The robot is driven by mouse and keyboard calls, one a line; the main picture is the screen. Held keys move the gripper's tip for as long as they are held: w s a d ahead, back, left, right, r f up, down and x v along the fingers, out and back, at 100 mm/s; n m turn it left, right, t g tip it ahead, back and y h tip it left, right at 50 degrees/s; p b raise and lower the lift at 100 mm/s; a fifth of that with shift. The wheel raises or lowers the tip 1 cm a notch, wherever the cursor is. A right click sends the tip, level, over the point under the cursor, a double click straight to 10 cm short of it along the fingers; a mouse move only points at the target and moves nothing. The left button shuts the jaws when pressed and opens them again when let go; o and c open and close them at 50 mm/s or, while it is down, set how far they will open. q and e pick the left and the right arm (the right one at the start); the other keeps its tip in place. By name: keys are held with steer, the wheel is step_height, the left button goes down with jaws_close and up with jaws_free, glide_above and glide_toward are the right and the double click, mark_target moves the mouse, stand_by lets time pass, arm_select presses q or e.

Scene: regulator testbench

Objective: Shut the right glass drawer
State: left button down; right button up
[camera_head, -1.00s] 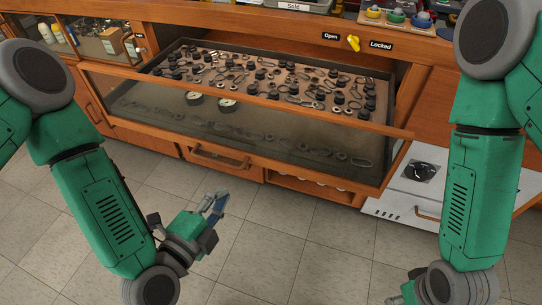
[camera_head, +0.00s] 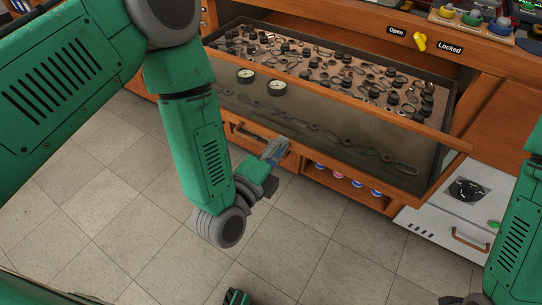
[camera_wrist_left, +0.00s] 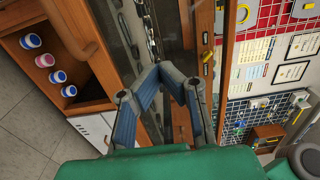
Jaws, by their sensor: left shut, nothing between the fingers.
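The right glass drawer (camera_head: 430,133) stands pulled out from the wooden cabinet in the head view. It has a wooden front rail and a glass front, with many dark rings and caps inside. Two round gauges (camera_head: 277,88) show near its left part. My left gripper (camera_head: 276,149) is shut and empty, low in front of the drawer's glass front. In the left wrist view its blue-padded fingers (camera_wrist_left: 160,70) come together before the glass; contact cannot be told.
Below the drawer are a wooden handle (camera_head: 255,134) and an open shelf with several small coloured rolls (camera_head: 338,177). A white unit (camera_head: 455,217) stands at the right. A yellow knob (camera_head: 420,41) sits between Open and Locked labels.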

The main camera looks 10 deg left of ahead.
mark_target(300, 121)
arm_select(q)
steer(key=b+x, duration=0.1)
steer(key=x, duration=0.6)
steer(key=shift+w+f+b, duration=0.1)
steer(key=shift+f+b, duration=0.05)
steer(key=shift+b, duration=0.25)
